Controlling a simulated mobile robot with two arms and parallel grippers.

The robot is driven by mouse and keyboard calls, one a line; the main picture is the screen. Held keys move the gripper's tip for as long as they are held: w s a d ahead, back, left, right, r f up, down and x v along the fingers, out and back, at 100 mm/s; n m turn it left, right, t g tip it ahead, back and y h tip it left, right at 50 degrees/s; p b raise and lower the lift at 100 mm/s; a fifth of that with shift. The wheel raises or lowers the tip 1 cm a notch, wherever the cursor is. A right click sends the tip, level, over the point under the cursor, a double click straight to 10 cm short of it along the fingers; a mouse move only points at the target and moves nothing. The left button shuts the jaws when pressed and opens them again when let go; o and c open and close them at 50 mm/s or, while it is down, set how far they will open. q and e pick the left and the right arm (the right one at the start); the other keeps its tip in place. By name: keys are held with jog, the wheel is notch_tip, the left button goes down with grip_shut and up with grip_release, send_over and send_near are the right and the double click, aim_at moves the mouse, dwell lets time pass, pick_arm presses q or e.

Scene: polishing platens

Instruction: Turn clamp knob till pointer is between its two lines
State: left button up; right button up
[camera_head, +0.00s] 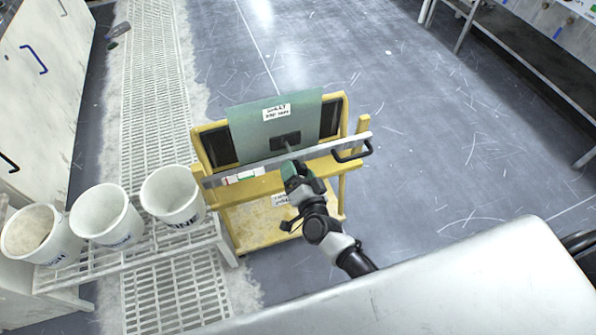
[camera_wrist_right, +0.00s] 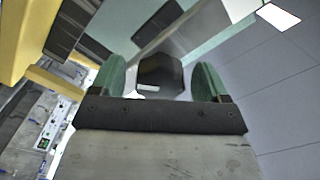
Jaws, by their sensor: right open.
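The clamp knob (camera_wrist_right: 160,75) is black and shows between the two green fingers of my right gripper (camera_wrist_right: 161,80) in the right wrist view. The fingers are open, one on each side of it; I cannot tell whether they touch it. In the head view my right gripper (camera_head: 292,168) is at the front of the grey clamp bar (camera_head: 220,179) and hides the knob. A white label (camera_head: 243,175) with small coloured marks is on the bar, left of the gripper. The pointer and its two lines are too small or hidden to make out. My left gripper is not in view.
A yellow stand (camera_head: 258,188) holds an upright grey-green plate (camera_head: 245,135) with a white label. A black handle (camera_head: 353,155) is at the bar's right end. Several white buckets (camera_head: 172,197) stand on a rack at left. The floor at right is clear.

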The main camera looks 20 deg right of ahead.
jog(key=s, duration=1)
jog(key=shift+s+d, duration=0.2)
jog(key=shift+s, duration=0.05)
jog(key=s+d+f+n+g+y+p, duration=0.1)
jog(key=s+f+n+g+p, duration=0.25)
jog(key=f, duration=0.55)
jog(key=s+f+n+g+y+p, duration=0.1)
jog(key=s+f+n+g, duration=0.25)
jog(key=s+f, duration=0.4)
jog(key=s+d+f+n+g+h, duration=0.1)
jog(key=s+d+f+g, duration=0.1)
jog(key=s, duration=0.5)
jog(key=s+d+f+n+g+p, duration=0.1)
jog(key=s+d+f+n+g, duration=0.1)
jog(key=s+f, duration=0.4)
jog(key=s+d+f+n+g+h+p, duration=0.1)
jog(key=s+d+f+g, duration=0.2)
jog(key=s+g, duration=0.3)
jog(key=s+f, duration=0.1)
jog(key=s, duration=0.2)
jog(key=shift+d+f+n+h, duration=0.25)
jog(key=shift+f+n+h, duration=0.05)
jog(key=shift+w, duration=0.1)
